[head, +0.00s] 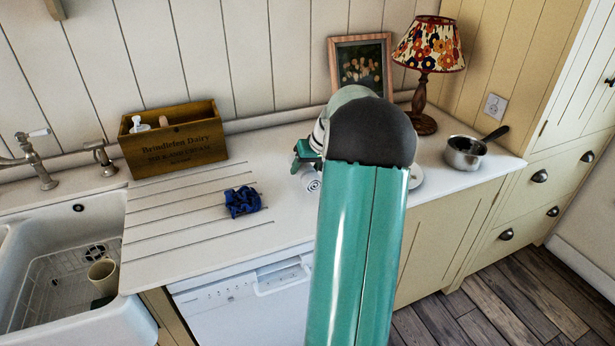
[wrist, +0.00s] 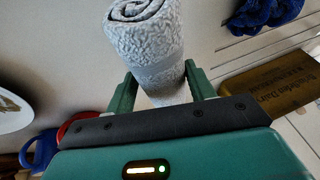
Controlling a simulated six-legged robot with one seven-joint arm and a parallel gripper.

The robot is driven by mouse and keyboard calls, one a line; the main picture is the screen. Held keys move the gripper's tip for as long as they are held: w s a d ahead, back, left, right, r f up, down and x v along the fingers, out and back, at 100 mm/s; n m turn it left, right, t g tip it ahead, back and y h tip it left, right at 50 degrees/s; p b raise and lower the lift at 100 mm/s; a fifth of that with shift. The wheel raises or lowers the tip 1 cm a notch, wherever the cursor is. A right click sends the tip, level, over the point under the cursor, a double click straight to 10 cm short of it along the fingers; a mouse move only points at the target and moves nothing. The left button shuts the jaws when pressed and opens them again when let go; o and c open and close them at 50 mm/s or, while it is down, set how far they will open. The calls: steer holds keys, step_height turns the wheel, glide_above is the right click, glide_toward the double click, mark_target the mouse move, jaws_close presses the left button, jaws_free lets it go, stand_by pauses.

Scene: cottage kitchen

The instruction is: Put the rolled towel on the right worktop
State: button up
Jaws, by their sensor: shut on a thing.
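The rolled towel is pale grey-white and fuzzy, with its spiral end showing in the wrist view (wrist: 148,45). It lies between the two green fingers of my gripper (wrist: 161,88), which are shut on it. In the head view, the towel's spiral end (head: 312,185) shows just left of my arm, below my gripper (head: 305,156). My arm hides the rest. The white worktop (head: 445,183) runs on both sides of my arm. The towel is over or on it; I cannot tell whether they touch.
A wooden crate (head: 175,143), blue cloth (head: 243,201) and sink (head: 60,270) are left. A lamp (head: 428,60), picture frame (head: 360,62) and saucepan (head: 466,153) are right. A white plate (head: 416,177) is partly hidden. Red (wrist: 80,129) and blue (wrist: 38,152) items show in the wrist view.

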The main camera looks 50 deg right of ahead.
steer(key=shift+d+f, duration=0.15)
steer(key=shift+f, duration=0.8)
steer(key=shift+d+f, duration=0.15)
steer(key=shift+f, duration=0.8)
steer(key=shift+f, duration=0.1)
steer(key=o, duration=1.1)
